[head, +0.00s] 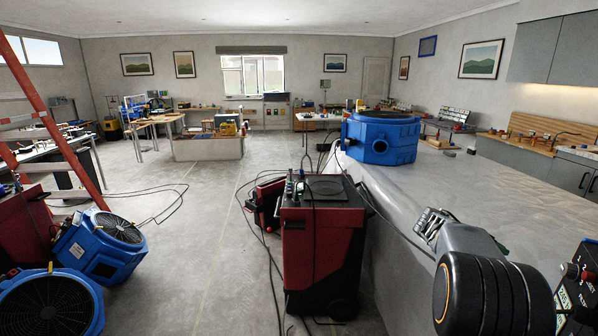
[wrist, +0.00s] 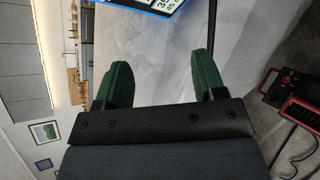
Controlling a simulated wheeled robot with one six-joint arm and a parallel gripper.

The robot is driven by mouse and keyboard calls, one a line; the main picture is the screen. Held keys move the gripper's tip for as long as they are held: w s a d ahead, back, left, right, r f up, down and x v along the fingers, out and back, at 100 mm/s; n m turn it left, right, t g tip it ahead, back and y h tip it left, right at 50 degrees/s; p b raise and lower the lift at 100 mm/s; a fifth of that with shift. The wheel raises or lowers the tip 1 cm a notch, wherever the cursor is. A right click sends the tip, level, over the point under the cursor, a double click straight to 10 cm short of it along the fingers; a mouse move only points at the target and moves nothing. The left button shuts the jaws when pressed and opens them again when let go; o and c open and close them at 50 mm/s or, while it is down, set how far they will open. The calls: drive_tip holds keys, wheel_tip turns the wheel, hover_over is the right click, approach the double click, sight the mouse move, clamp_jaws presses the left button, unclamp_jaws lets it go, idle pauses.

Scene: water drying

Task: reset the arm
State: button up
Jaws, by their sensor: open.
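My gripper (wrist: 163,68) shows in the wrist view with its two green fingers spread apart. Nothing is between them. In the head view my arm is at the lower right, reaching over the pale covered counter (head: 405,215). The fingers are hard to make out there. In the wrist view a blue-edged device with a numbered display (wrist: 160,4) is cut off by the top edge, beyond the fingers. I cannot tell its distance from them.
A blue drying machine (head: 380,138) stands on the counter. A red and black machine (head: 322,235) stands on the floor beside it. Blue fans (head: 100,245), a red ladder (head: 50,125) and loose cables are at the left. The middle floor is mostly clear.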

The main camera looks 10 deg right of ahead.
drive_tip(key=s+a+f+m+t+y, duration=0.2)
drive_tip(key=a+f+y, duration=0.3)
drive_tip(key=a, duration=0.4)
drive_tip(key=s+a+t+y, duration=0.3)
drive_tip(key=s+a, duration=0.1)
drive_tip(key=a, duration=0.9)
drive_tip(key=s+a+f+m+t+y, duration=0.1)
drive_tip(key=s+a+t+y, duration=0.2)
drive_tip(key=a, duration=1)
drive_tip(key=shift+s+a+t+y, duration=0.3)
drive_tip(key=shift+s+a+t, duration=0.1)
drive_tip(key=shift+s, duration=0.65)
drive_tip(key=shift+a+r, duration=0.25)
drive_tip(key=shift+a, duration=0.05)
